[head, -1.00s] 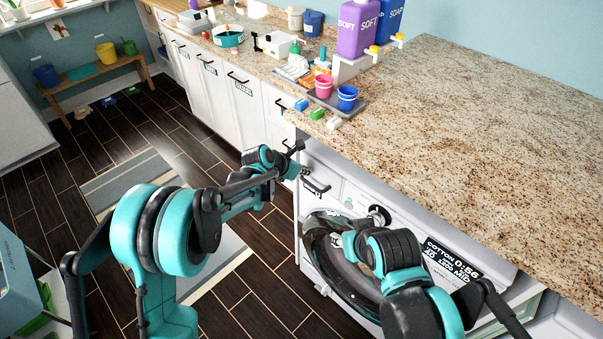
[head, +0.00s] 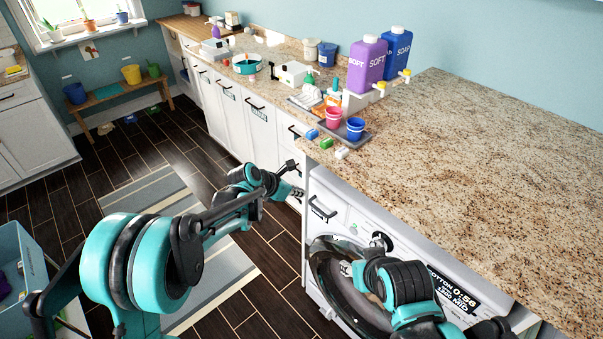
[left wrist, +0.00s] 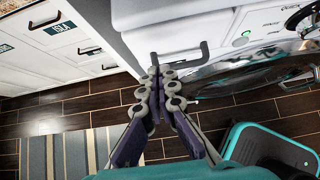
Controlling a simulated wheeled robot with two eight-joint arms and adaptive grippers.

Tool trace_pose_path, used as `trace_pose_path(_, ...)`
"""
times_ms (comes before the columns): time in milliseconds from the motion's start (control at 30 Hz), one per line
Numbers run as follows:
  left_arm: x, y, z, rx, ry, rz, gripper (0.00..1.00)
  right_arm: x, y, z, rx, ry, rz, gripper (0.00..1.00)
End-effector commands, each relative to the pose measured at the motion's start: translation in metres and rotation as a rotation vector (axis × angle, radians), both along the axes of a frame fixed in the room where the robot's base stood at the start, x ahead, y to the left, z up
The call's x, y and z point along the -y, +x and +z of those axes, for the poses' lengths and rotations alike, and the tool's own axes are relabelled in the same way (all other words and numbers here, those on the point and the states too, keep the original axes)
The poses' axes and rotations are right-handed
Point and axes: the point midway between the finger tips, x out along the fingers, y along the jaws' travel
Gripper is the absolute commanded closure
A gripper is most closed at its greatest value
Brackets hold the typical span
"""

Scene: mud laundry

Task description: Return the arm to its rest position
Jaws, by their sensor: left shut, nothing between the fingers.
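My left arm comes in from the left in the head view. Its gripper (head: 297,192) is shut and empty, in front of the white cabinet side and to the left of the washer's drawer handle (head: 322,208). In the left wrist view the left gripper's fingers (left wrist: 160,80) meet at the tips below that dark handle (left wrist: 180,56), with nothing between them. My right gripper (head: 346,268) is by the front-loading washer's round door (head: 328,283). It is small and partly hidden by its own arm, so its jaws cannot be made out.
The granite counter (head: 480,150) runs along the right. A blue tub (head: 28,280) stands at lower left. A striped rug (head: 150,190) lies on open dark floor.

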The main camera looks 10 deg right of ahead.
Motion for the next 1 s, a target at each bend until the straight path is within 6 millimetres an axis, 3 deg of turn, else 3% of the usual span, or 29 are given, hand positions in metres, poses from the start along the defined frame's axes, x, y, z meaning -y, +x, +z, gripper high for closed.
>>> trace_pose_path(233,-0.008,-0.005,0.006,0.028,0.029,-0.026,1.00,0.000,0.000,-0.001,0.000,0.000,0.000,0.60)
trace_pose_path(367,-0.033,-0.025,0.026,0.141,0.155,-0.136,1.00,0.000,0.000,-0.005,0.000,0.000,0.000,0.60)
trace_pose_path(500,-0.077,-0.066,0.053,0.325,0.386,-0.347,1.00,0.000,0.000,-0.012,0.000,0.000,0.000,0.60)
trace_pose_path(700,-0.139,-0.138,0.073,0.544,0.748,-0.707,1.00,0.000,0.000,-0.021,0.000,0.000,0.000,0.60)
trace_pose_path(867,-0.184,-0.199,0.071,0.669,1.028,-1.028,1.00,0.000,0.000,-0.028,0.000,0.000,0.000,0.60)
trace_pose_path(1000,-0.217,-0.249,0.058,0.734,1.246,-1.324,1.00,0.000,0.000,-0.034,0.000,0.000,0.000,0.60)
